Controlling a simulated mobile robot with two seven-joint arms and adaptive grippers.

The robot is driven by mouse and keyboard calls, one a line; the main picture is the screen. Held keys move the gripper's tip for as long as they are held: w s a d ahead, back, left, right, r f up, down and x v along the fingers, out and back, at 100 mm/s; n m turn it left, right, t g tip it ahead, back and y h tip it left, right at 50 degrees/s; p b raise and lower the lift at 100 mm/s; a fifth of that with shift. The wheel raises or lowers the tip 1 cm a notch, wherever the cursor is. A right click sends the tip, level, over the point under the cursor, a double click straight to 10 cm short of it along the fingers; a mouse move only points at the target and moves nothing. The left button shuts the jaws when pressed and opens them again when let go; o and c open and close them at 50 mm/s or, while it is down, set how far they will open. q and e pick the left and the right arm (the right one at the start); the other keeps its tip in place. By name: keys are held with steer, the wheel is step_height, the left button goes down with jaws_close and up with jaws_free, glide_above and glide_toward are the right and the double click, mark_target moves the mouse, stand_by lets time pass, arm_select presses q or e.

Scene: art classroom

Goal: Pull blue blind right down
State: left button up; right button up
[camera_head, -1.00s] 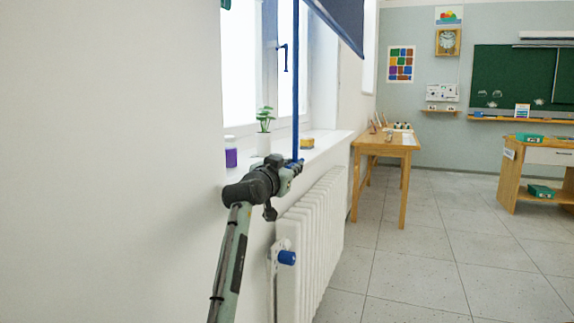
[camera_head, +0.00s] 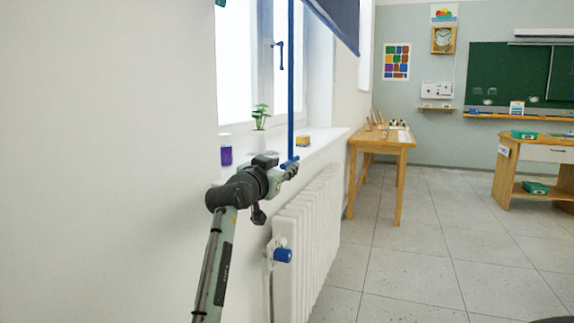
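The dark blue blind (camera_head: 336,20) is rolled down only a little, at the top of the window. A long blue pull rod (camera_head: 291,90) hangs upright beside the window frame. At its lower end is a short blue crossbar (camera_head: 290,162) just above the sill edge.
The sill (camera_head: 318,146) holds a plant (camera_head: 260,118), a purple jar (camera_head: 225,155) and a yellow block (camera_head: 303,141). A white radiator (camera_head: 305,230) with a blue valve knob (camera_head: 283,255) stands below. A wooden table (camera_head: 385,138) is beyond. The tiled floor (camera_head: 420,250) at right is clear.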

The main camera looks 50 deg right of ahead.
steer(key=v, duration=0.8)
steer(key=shift+s+a, duration=0.2)
steer(key=shift+a, duration=0.1)
